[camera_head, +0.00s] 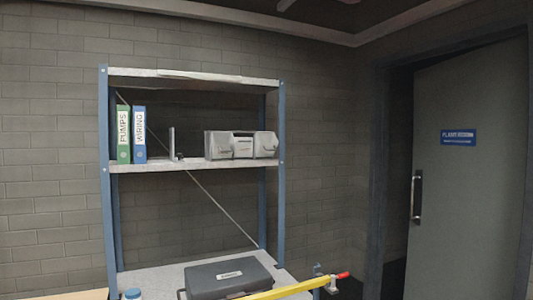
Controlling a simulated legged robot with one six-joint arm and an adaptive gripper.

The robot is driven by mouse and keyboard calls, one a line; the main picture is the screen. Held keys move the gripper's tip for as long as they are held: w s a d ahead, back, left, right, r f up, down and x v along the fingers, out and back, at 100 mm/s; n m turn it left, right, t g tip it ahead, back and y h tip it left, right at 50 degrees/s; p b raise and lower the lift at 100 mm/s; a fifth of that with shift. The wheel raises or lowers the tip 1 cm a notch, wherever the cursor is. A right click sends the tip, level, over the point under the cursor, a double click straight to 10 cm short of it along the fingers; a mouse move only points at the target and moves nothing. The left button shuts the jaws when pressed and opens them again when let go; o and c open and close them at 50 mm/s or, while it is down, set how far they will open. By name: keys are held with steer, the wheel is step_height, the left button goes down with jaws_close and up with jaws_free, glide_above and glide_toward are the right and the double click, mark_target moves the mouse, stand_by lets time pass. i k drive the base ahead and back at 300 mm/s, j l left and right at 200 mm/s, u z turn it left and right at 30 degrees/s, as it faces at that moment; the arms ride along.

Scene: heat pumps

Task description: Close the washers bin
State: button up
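A row of small grey bins (243,148) stands on the middle shelf, toward its right end. The left bin (220,146) and the right bin (266,145) seem to stand out further than the middle one, but they are small in the picture. No label on them can be read, so I cannot tell which is the washers bin. My gripper is not in view.
The blue-posted rack's shelf (195,164) also holds green (123,135) and blue (139,134) binders and a thin upright plate (172,143). Below are a dark case (228,277), a yellow bar (290,289) with a red tip, and a small jar (132,295). A door (468,180) is at right.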

mark_target(269, 141)
steer(key=i+l+u, duration=0.15)
steer(key=i+l, duration=0.55)
steer(key=i, duration=0.15)
